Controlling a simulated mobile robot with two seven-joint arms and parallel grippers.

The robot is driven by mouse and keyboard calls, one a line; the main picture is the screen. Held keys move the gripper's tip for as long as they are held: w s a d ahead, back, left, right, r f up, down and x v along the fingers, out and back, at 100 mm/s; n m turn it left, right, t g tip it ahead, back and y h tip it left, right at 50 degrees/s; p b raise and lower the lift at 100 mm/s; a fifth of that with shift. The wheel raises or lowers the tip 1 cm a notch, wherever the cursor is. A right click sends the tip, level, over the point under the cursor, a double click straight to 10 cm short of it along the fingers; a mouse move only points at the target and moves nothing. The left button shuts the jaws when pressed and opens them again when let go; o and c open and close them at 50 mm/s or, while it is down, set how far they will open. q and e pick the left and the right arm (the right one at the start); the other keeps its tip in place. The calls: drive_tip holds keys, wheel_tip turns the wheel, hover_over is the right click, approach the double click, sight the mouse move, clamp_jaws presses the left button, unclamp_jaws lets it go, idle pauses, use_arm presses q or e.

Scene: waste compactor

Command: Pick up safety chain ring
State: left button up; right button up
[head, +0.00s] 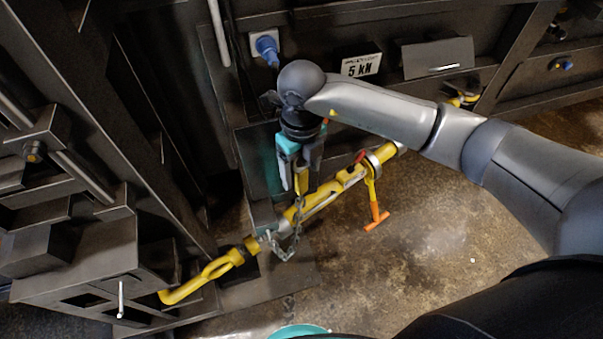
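My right gripper (301,186) points down over the yellow bar, near the middle of the view. Its teal and grey fingers stand a little apart, with a small yellow piece (301,182) between them. A grey metal chain (296,232) hangs in a loop just below the fingertips, in front of the yellow bar (328,189). The chain's other end meets the bar's lower left part. I cannot make out the ring itself. I cannot tell whether the fingers press on the yellow piece or only surround it. My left gripper does not show.
An orange T-shaped handle (376,220) hangs from a collar on the bar's right part. A yellow hook-shaped handle (200,278) lies at its lower left. Dark steel frames stand left and behind, with a "5 kN" plate (361,66). The brown floor (430,230) at right is clear.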

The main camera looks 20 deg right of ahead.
clamp_jaws()
idle(0.4)
drive_tip(key=shift+r, duration=0.15)
